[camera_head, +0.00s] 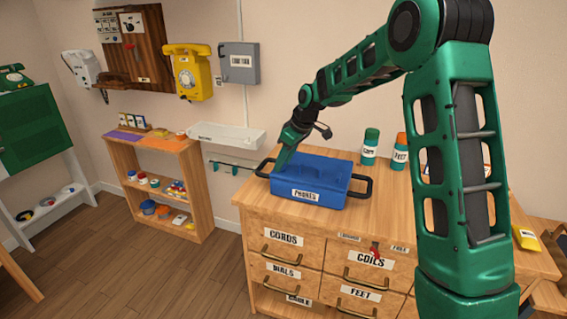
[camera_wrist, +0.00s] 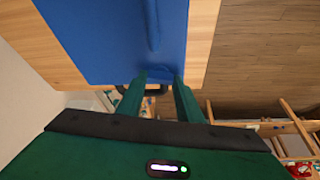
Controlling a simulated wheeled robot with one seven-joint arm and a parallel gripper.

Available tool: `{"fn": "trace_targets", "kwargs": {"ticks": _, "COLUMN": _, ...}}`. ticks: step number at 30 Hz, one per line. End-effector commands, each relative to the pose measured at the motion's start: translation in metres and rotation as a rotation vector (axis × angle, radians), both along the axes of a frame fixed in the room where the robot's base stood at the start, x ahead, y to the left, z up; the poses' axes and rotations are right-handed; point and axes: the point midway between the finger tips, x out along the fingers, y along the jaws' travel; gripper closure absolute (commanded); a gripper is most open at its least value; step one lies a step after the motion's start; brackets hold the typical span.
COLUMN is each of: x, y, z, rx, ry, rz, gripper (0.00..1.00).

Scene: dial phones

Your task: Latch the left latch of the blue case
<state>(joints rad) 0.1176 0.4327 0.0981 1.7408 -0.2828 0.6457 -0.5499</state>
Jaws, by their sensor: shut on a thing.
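The blue case (camera_head: 318,178), labelled PHONES, sits with its lid down on top of the wooden drawer cabinet (camera_head: 262,205). Black handles stick out at its left and right ends. My gripper (camera_head: 279,166) reaches down to the case's left end. In the wrist view the blue case (camera_wrist: 110,35) fills the top middle, and my gripper's fingertips (camera_wrist: 159,76) meet its edge. They are shut on a small blue part there, which appears to be the left latch (camera_wrist: 159,70). A black handle (camera_wrist: 155,89) shows between the fingers. The latch's exact position is mostly hidden.
A green canister (camera_head: 370,147) and an orange one (camera_head: 400,152) stand behind the case to the right. A white wall shelf (camera_head: 225,137) is behind left. A low wooden shelf (camera_head: 150,160) holds small parts. The cabinet top in front of the case is clear.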

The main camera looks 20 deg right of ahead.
Motion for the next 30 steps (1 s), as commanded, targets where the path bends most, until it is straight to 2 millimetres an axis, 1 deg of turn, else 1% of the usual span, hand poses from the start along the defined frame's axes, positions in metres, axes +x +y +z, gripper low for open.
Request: {"fn": "trace_targets", "kwargs": {"ticks": 30, "x": -0.0011, "y": 0.0077, "z": 0.0008, "rx": -0.001, "ry": -0.003, "rz": -0.958, "gripper": 0.9}}
